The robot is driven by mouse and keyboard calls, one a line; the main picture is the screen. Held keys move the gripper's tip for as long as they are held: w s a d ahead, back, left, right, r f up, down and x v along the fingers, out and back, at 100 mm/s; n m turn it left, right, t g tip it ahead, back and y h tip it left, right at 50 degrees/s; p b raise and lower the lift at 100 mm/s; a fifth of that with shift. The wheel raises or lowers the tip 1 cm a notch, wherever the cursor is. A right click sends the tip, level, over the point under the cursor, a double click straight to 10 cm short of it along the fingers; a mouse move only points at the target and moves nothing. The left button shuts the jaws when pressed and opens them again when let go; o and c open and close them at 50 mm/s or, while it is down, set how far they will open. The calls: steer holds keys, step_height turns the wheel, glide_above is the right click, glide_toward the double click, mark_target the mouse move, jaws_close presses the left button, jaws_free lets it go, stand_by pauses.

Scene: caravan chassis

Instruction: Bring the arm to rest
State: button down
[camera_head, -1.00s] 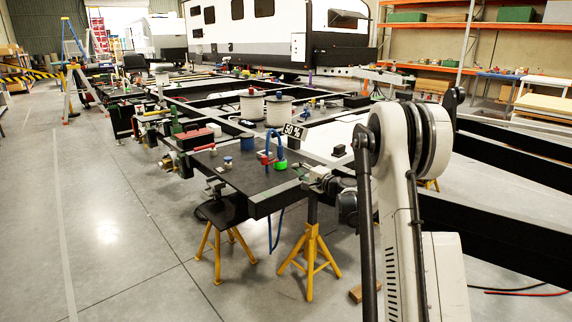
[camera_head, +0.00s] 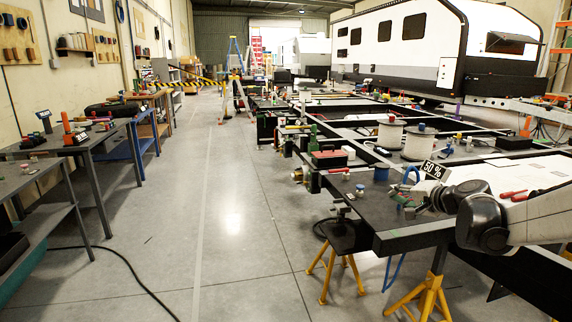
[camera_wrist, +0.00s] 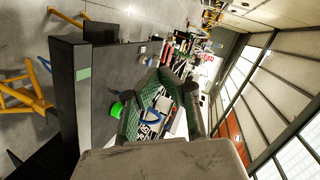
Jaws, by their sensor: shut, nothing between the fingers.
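My gripper (camera_head: 418,200) is over the near end of the dark caravan chassis frame (camera_head: 400,232), at the right of the head view. It is shut and empty. My pale forearm comes in from the right edge behind it. In the wrist view my gripper (camera_wrist: 172,88) shows at the middle, with the chassis end (camera_wrist: 62,90) on its left. The small "50 %" sign (camera_head: 433,170) stands just behind my gripper in the head view. I cannot tell how far the fingers are above the surface.
White spools (camera_head: 390,136), a red box (camera_head: 328,158) and small tools lie on the chassis. Yellow stands (camera_head: 428,297) support its end. Workbenches (camera_head: 75,145) line the left wall. A cable (camera_head: 125,262) lies on the floor. The middle aisle (camera_head: 235,230) is clear.

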steer(key=s+a+r+n+g+h+p, duration=0.1)
steer(key=s+a+r+n+g+p, duration=0.1)
steer(key=s+a, duration=0.5)
steer(key=s+a+r+n+g+h+p, duration=0.1)
steer(key=s+a+r+n+g, duration=0.2)
steer(key=s, duration=0.8)
steer(key=s+a+f+n+h+p, duration=0.1)
steer(key=s+n+p, duration=0.1)
steer(key=s, duration=0.8)
steer(key=s+f+n+h+p, duration=0.2)
steer(key=s, duration=0.8)
steer(key=shift+s+a+f+g, duration=0.15)
steer(key=shift+s+a+g, duration=0.15)
steer(key=shift+s+a, duration=0.05)
